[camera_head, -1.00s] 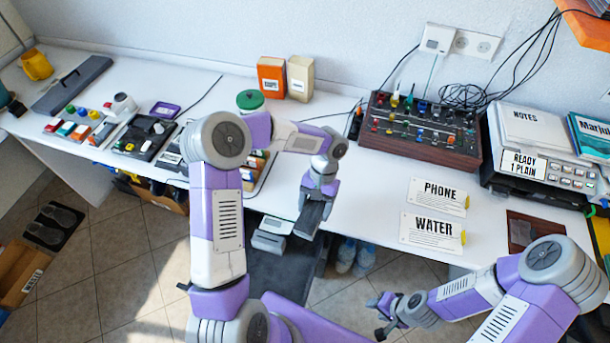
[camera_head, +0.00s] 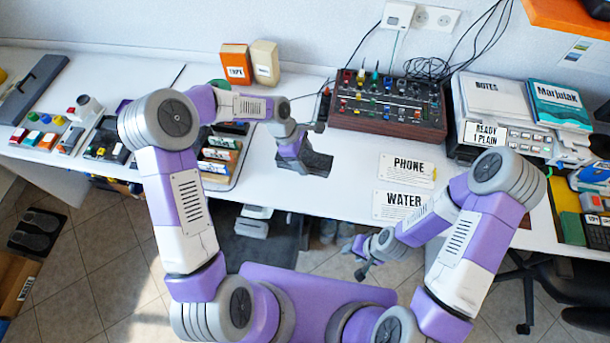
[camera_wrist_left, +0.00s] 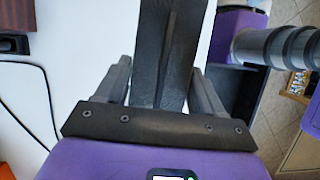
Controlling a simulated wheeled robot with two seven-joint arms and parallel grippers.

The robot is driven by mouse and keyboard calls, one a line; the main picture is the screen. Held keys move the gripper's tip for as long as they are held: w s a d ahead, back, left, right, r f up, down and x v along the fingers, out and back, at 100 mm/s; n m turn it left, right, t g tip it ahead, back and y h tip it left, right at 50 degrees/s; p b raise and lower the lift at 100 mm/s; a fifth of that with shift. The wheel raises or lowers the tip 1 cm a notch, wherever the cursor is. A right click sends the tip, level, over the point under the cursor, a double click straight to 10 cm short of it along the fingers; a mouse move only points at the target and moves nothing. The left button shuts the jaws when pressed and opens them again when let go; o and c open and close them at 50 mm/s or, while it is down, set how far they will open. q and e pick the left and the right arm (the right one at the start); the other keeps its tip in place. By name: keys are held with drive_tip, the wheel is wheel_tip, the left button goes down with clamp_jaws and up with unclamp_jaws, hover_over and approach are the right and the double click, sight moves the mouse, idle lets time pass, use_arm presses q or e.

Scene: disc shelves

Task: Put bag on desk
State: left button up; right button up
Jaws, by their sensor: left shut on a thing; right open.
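The bag (camera_head: 319,163) is a small dark grey, flat-looking thing over the middle of the white desk (camera_head: 345,187). My left gripper (camera_head: 298,158) is shut on it from above; I cannot tell whether the bag touches the desk. In the left wrist view the bag (camera_wrist_left: 165,50) fills the space between the fingers, with a seam down its middle. My right gripper (camera_head: 356,261) is open and empty, in front of the desk's front edge and below its top.
A control box with knobs (camera_head: 388,105) stands behind and right of the bag. PHONE (camera_head: 407,171) and WATER (camera_head: 398,205) cards lie to the right. A tray of labelled blocks (camera_head: 222,160) is left. Orange (camera_head: 236,64) and cream (camera_head: 265,62) boxes stand behind.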

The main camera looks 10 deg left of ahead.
use_arm(q)
drive_tip(key=shift+w+d+n, duration=0.1)
drive_tip(key=shift+w+n, duration=0.05)
drive_tip(key=shift+n, duration=0.15)
wheel_tip(320, 180, down, 10)
drive_tip(key=shift+r+b, duration=0.1)
drive_tip(key=shift+b, duration=0.85)
drive_tip(key=shift+f, duration=0.2)
drive_tip(key=o, duration=1.1)
drive_tip(key=shift+o, duration=0.3)
drive_tip(key=shift+r, duration=0.15)
drive_tip(key=p+v, duration=0.2)
drive_tip(key=v, duration=1)
